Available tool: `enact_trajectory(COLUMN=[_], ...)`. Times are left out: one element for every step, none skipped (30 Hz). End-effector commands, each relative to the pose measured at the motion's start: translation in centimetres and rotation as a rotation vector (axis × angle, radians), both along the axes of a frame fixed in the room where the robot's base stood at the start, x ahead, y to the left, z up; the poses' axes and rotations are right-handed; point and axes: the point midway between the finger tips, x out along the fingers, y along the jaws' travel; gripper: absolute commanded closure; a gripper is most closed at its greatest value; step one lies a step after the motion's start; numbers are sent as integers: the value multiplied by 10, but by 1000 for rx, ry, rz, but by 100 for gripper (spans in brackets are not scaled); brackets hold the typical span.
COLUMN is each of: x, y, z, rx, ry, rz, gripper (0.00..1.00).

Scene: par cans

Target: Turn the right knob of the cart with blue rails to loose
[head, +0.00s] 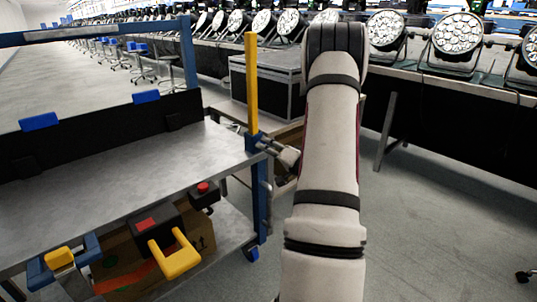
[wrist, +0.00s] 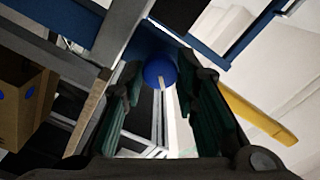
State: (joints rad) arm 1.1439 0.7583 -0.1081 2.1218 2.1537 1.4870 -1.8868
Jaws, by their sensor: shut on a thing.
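The cart with blue rails (head: 190,55) stands at the left in the head view, with a grey metal top (head: 130,165). My gripper (head: 288,155) is at its right corner post, just below a yellow upright bar (head: 251,85). In the wrist view the round blue knob (wrist: 158,66) with a pale pointer mark sits between the fingertips of my gripper (wrist: 161,76). The dark fingers flank the knob on both sides and are shut on it. In the head view I cannot make out the knob at the gripper.
A black box with a red top and yellow handle (head: 176,255) and a small red-button box (head: 203,194) are at the cart's front. A cardboard box (head: 130,270) lies below. Behind stand a black case (head: 262,88) and a lamp table.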

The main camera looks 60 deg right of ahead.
Motion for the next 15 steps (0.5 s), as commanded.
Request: enact_trajectory(x=[0,0,0,0,0,0,0,0,0,0,0,0,0,0,0], y=[0,0,0,0,0,0,0,0,-1,-1,-1,-1,-1,-1,-1], z=[-1,-1,-1,-1,-1,0,0,0,-1,-1,-1,0,0,0,0], rx=[-41,-69,-104,-132,-158,-191,-216,-240,-271,-293,-314,-341,-360,-377,-400], ry=[12,19,27,35,40,47,53,60,67,73,78,84,88,91,97], rz=[-1,0,0,-1,0,0,0,0,0,-1,-1,-1,-1,-1,-1], gripper=[100,100,100,100,100,100,100,100,100,100,100,100,100,100,100])
